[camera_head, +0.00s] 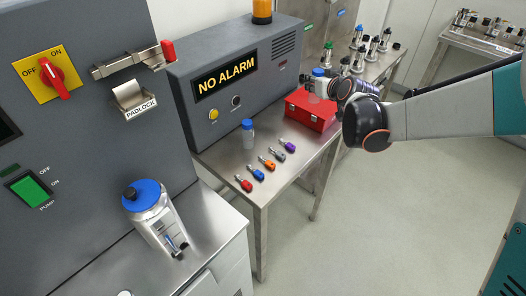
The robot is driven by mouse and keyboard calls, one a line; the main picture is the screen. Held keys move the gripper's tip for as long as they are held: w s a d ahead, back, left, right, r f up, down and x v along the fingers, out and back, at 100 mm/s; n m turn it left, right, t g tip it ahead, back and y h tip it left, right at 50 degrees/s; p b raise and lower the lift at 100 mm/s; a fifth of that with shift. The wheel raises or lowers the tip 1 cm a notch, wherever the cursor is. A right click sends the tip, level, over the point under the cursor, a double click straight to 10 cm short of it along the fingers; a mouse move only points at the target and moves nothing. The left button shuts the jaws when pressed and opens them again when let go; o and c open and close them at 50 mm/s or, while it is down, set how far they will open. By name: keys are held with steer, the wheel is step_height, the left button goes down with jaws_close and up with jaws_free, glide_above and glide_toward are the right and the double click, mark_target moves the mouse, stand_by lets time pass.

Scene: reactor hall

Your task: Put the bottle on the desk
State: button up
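A small clear bottle with a blue cap (318,72) is at my gripper (319,86), upright, in front of or above the red box. The gripper's fingers cross its middle and appear shut on it; the fingertips are small and partly hidden. A second clear bottle with a blue cap (248,135) stands upright on the steel desk (262,196), left of the gripper. My arm reaches in from the right side of the view.
A red box (309,113) sits on the desk behind a row of several coloured padlocks (267,163). The NO ALARM console (228,85) backs the desk. A blue-lidded canister (152,213) stands on the left cabinet. Another table (379,66) holds several bottles.

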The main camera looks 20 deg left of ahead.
steer(key=s+a+r+n+y, duration=0.1)
steer(key=a, duration=0.3)
steer(key=s+a+r+n+g+y, duration=0.1)
steer(key=a+r, duration=0.1)
steer(key=a, duration=0.3)
steer(key=s+a+r+n+g, duration=0.1)
steer(key=a, duration=0.4)
steer(key=shift+s+a+r+y+p, duration=0.1)
steer(key=shift+r+y+p, duration=0.3)
step_height(320, 180, down, 20)
steer(key=b, duration=0.6)
steer(key=shift+a, duration=0.15)
steer(key=shift+r, duration=0.1)
steer(key=o, duration=0.9)
